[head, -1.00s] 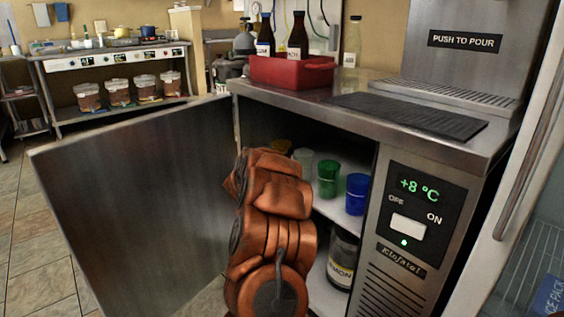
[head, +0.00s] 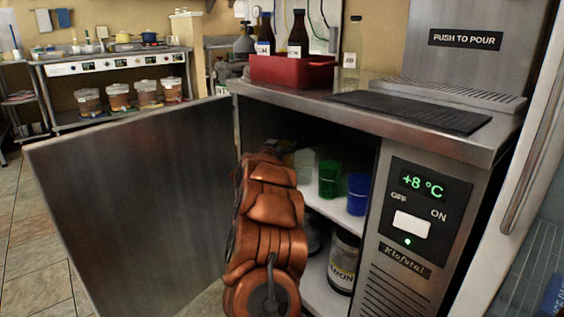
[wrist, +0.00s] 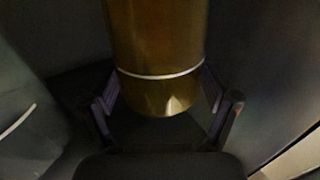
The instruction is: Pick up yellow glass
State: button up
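The yellow glass (wrist: 160,45) stands upright in the wrist view, amber with a pale ring near its base. My gripper (wrist: 163,92) is open, with one finger on each side of the glass's lower part. I cannot tell whether either finger touches it. In the head view my arm reaches into the open fridge cabinet and hides the gripper and most or all of the yellow glass.
A whitish glass (head: 304,160), a green glass (head: 329,179) and a blue glass (head: 357,194) stand to the right on the same shelf (head: 335,213). A jar (head: 343,262) is below. The open door (head: 130,200) borders my arm's left.

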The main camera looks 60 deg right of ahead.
jog(key=c, duration=1.5)
